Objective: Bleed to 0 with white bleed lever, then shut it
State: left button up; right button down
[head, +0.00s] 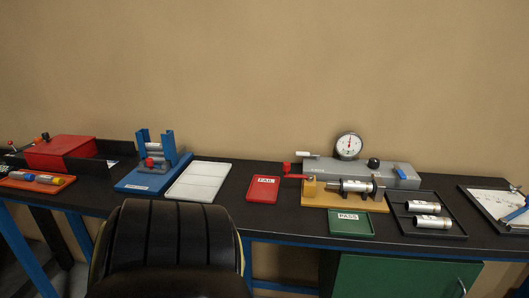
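The white bleed lever (303,154) sticks out to the left at the back left end of a grey test block (330,165) on the bench. A round dial gauge (348,145) with a white face stands on top of the block. Its needle seems to point roughly upward, but the scale is too small to read. The block also carries a black knob (373,163) and a blue lever (401,172). A metal cylinder (356,186) lies in a fixture on the tan base in front of the block. Neither of my grippers is in view.
A red-handled clamp (288,169) stands at the left of the tan base (320,197). A red FAIL tray (263,189), a green PASS tray (350,223) and a black tray (398,226) with two cylinders lie around it. A blue rack (137,177) stands farther left.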

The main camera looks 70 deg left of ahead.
aim_at(316, 155)
jog(key=k, duration=0.3)
jog(key=u, duration=0.9)
